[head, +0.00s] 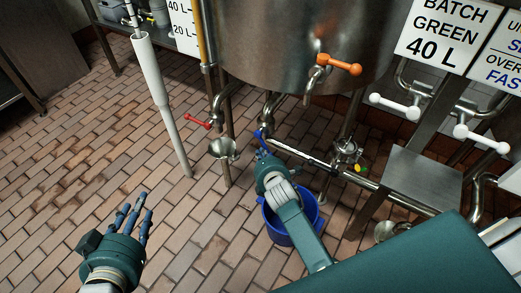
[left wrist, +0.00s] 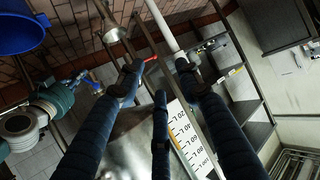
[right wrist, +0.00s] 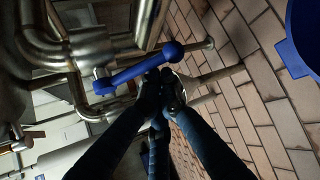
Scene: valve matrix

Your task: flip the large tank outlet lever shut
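The large steel tank (head: 290,40) stands at the top of the head view. A blue lever (head: 262,137) with a ball end is on an outlet pipe under it; in the right wrist view the lever (right wrist: 135,70) slants up to the right from its steel valve. My right gripper (head: 262,153) is at this lever; its fingertips (right wrist: 163,84) are drawn close together by the ball end, and I cannot tell whether they touch it. My left gripper (head: 134,212) is open and empty over the floor; its spread fingers show in the left wrist view (left wrist: 158,75).
A red lever (head: 197,121) is left of the blue one above a steel funnel (head: 222,149). An orange lever (head: 340,65) is on the tank's front. White levers (head: 395,106) are at the right. A blue bucket (head: 275,228) stands beneath my right arm. The left floor is clear.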

